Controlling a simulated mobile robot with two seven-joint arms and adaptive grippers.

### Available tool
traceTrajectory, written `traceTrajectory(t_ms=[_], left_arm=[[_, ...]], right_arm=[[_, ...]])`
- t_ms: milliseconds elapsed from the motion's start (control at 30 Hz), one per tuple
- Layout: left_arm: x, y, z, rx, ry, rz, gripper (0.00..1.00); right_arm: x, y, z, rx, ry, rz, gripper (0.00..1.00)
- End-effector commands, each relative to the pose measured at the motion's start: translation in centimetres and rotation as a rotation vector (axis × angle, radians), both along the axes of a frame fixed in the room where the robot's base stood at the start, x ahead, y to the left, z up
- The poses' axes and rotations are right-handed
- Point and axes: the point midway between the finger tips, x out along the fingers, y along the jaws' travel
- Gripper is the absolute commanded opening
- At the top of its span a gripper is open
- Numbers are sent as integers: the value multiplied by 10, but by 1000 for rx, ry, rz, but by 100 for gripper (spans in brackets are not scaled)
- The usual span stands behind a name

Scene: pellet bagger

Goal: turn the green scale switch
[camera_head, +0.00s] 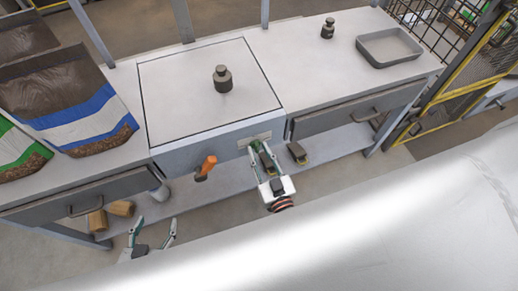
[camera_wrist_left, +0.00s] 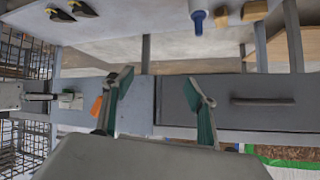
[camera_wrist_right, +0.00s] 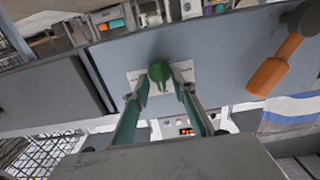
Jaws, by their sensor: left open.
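The green scale switch (camera_wrist_right: 159,73) is a round knob on a pale plate on the scale's front panel, seen in the right wrist view. My right gripper (camera_wrist_right: 162,88) has its fingertips close on either side of the knob. Its jaws are partly closed; whether they touch the knob is unclear. In the head view my right gripper (camera_head: 262,154) reaches the front panel, and its fingers largely hide the switch. My left gripper (camera_head: 153,226) is open and empty, low in front of the left drawer. It also shows open in the left wrist view (camera_wrist_left: 158,84).
An orange handle (camera_head: 207,166) sticks out of the panel left of the switch. A dark weight (camera_head: 222,79) stands on the scale plate (camera_head: 175,100). Filled bags (camera_head: 90,117) stand at left; a grey tray (camera_head: 390,48) is at right. A lower shelf (camera_head: 335,144) runs below.

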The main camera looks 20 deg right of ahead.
Motion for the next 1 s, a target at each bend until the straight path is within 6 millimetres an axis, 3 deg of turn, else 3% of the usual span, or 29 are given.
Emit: traceTrajectory(t_ms=[67, 200, 567, 1000], left_arm=[[-4, 0, -2, 1, 7, -1, 57], [-11, 0, -6, 2, 21, -1, 57], [-14, -2, -9, 0, 29, -5, 57], [-3, -3, 3, -6, 6, -4, 57]], right_arm=[[0, 0, 0, 1, 0, 0, 26], [0, 0, 0, 1, 0, 0, 0], [0, 0, 0, 27, 2, 0, 0], [0, -1, 0, 296, 12, 1, 0]])
